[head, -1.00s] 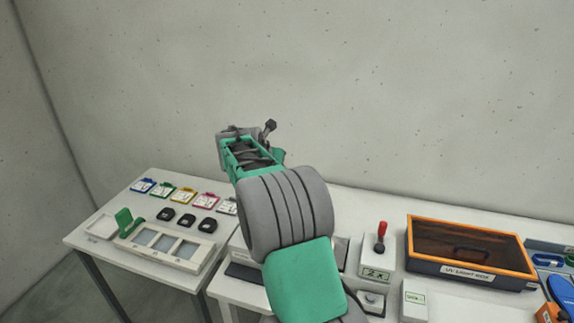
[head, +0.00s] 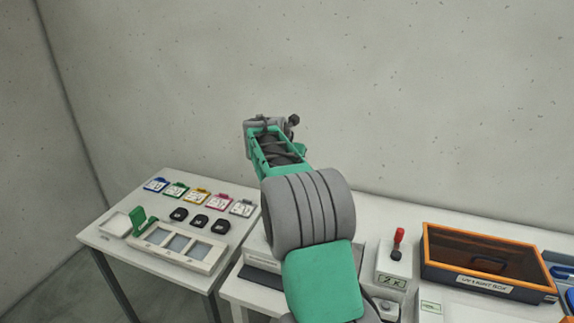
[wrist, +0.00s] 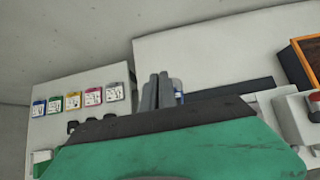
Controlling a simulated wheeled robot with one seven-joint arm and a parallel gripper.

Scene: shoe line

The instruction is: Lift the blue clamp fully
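In the head view my arm covers that part of the bench. My gripper (head: 275,123) is raised in front of the wall there. Its two grey fingers look close together, with nothing visible between them.
A red-handled device (head: 398,245) and an orange-rimmed box (head: 485,259) stand on the right bench. The left table holds several coloured cards (head: 197,197), black pieces (head: 199,221) and a white tray (head: 207,261). Concrete wall stands behind.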

